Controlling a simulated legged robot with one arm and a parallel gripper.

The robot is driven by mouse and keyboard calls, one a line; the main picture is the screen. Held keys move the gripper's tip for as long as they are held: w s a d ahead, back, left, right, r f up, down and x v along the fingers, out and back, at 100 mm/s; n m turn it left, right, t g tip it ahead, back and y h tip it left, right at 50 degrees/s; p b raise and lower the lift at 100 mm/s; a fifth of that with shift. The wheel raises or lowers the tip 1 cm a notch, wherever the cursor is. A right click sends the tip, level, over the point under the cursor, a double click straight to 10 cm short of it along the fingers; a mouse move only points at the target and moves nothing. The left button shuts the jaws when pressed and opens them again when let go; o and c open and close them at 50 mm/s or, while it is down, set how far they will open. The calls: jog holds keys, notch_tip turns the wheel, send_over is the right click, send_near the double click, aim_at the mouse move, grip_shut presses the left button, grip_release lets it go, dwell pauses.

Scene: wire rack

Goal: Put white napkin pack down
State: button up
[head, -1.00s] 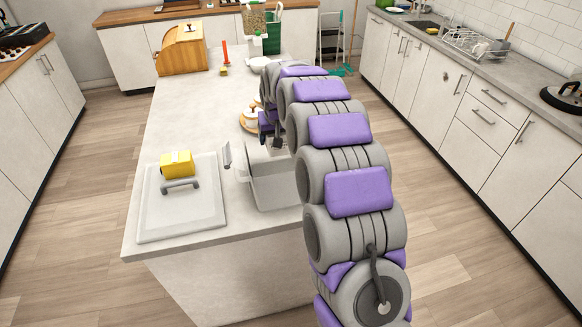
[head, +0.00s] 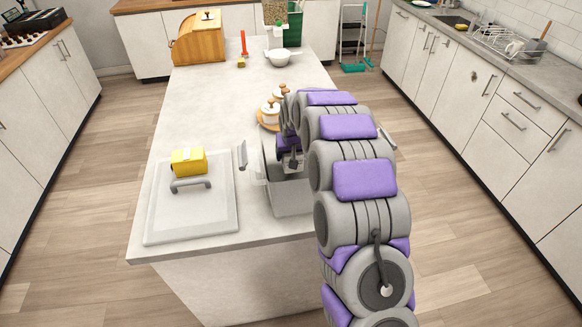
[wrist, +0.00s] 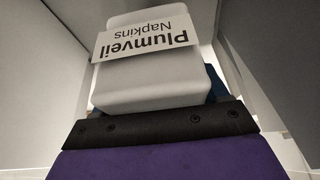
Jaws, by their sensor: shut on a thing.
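The white napkin pack (wrist: 150,75), with a "Plumveil Napkins" label, fills the middle of the wrist view. My gripper (wrist: 155,108) is shut on it; a dark jaw bar lies across its near side. In the head view my gripper (head: 290,158) is low at the open top of a grey bin (head: 292,200) with metal side handles. Pale walls stand on both sides of the pack in the wrist view, so it appears to be within the bin. The arm hides the pack in the head view. I cannot tell whether the pack touches the bin floor.
A grey lid (head: 205,218) with a yellow pack (head: 189,161) on it lies left of the bin. White lidded jars (head: 269,112) stand on a wooden tray behind it. A bowl (head: 278,58) and a wooden bread box (head: 200,40) are farther back. The counter's left middle is clear.

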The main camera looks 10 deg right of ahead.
aim_at(299, 156)
notch_tip(299, 156, down, 5)
jog(key=shift+f+b, duration=0.2)
jog(key=shift+b, duration=0.3)
jog(key=shift+r, duration=0.1)
jog(key=o, duration=1.2)
jog(key=shift+r, duration=0.1)
jog(key=p+v, duration=0.2)
jog(key=v, duration=1)
jog(key=shift+s, duration=0.1)
jog(key=shift+p, duration=0.35)
